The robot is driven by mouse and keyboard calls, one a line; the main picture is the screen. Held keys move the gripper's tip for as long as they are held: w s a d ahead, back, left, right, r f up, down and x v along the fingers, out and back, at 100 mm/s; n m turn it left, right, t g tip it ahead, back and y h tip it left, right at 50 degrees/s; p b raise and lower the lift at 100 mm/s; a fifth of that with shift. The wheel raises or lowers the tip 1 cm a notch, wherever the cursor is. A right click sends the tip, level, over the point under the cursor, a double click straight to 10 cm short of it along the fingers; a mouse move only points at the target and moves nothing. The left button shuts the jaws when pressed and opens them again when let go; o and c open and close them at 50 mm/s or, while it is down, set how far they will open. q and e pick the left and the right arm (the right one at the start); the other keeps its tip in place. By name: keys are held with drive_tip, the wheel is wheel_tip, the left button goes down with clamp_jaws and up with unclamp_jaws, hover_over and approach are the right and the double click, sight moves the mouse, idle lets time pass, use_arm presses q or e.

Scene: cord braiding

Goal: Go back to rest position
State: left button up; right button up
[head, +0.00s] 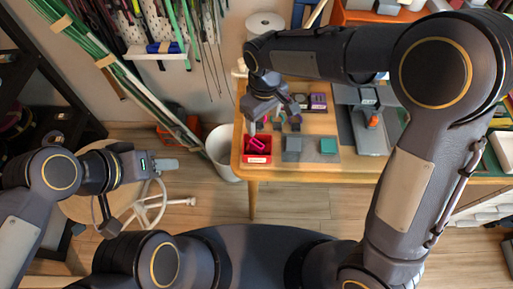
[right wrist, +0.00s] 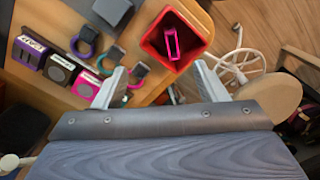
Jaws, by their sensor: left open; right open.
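My right gripper (head: 270,116) hangs over the table's left end, near the red bin, in the head view. In the right wrist view its two fingers (right wrist: 157,82) are spread apart with nothing between them. The red bin (head: 257,158) holds a pink loop-shaped piece (head: 257,143). The bin (right wrist: 152,42) and the pink piece (right wrist: 172,44) also show ahead of the fingers in the right wrist view. My left gripper (head: 166,165) is out to the left, clear of the table, open and empty.
The wooden table (head: 240,165) carries a grey pad (head: 292,155), a teal piece (head: 328,145), a purple box (head: 318,101) and a grey fixture (head: 362,140). A round stool (head: 85,208) stands below my left gripper. A white bin (head: 221,150) stands beside the table.

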drive_tip(key=shift+r, duration=0.45)
drive_tip(key=s+d+r+m+t+y, duration=0.1)
drive_tip(key=s+d+r+m+y, duration=0.15)
drive_tip(key=d, duration=0.35)
drive_tip(key=s+d+r+m+y, duration=0.1)
drive_tip(key=s+d+r+m, duration=0.1)
drive_tip(key=d+r, duration=0.3)
drive_tip(key=s+d+m+t, duration=0.4)
drive_tip(key=s+d+m, duration=0.2)
drive_tip(key=s+d, duration=0.3)
drive_tip(key=s, duration=0.4)
drive_tip(key=shift+s+d+t, duration=0.2)
drive_tip(key=shift+s+t, duration=0.1)
